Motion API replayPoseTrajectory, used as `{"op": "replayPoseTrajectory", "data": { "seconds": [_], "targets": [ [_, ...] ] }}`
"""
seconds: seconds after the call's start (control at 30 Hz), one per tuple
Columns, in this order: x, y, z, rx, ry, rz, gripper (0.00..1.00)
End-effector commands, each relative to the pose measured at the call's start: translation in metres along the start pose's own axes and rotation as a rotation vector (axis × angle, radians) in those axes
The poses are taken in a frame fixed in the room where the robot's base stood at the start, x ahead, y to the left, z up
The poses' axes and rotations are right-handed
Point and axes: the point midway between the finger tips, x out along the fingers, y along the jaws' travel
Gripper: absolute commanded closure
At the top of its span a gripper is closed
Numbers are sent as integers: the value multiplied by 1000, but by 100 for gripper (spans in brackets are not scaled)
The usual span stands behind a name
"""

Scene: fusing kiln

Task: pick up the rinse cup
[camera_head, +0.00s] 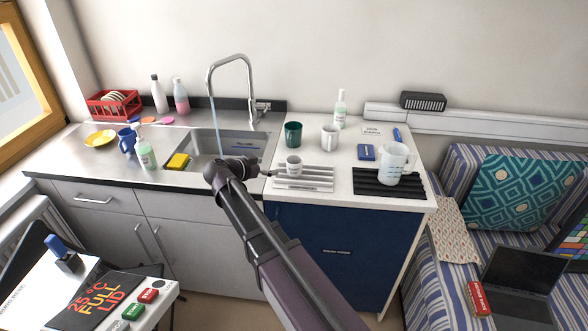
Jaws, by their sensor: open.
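A small white cup (293,165) with a dark mark on its side, which looks like the rinse cup though its label is too small to read, stands upright on a light ribbed mat (318,179) on the white counter. My gripper (272,174) is just left of this cup at about its height, fingers pointing right toward it. It looks empty. The fingers are small and dark here, and I cannot tell whether they touch the cup.
A dark green cup (293,134) and a white mug (329,137) stand behind the cup. A clear measuring jug (394,164) stands on a black ribbed mat (415,188) to the right.

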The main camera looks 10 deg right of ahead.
Motion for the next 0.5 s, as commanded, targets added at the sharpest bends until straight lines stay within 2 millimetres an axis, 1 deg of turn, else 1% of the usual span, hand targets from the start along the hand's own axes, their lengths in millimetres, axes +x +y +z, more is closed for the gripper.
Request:
{"op": "replayPoseTrajectory", "data": {
  "seconds": [0.03,0.3,0.5],
  "targets": [
    [7,0,2,1,0,1,0],
    [48,0,2,0,0,2,0],
    [70,0,1,0,0,1,0]
  ]
}}
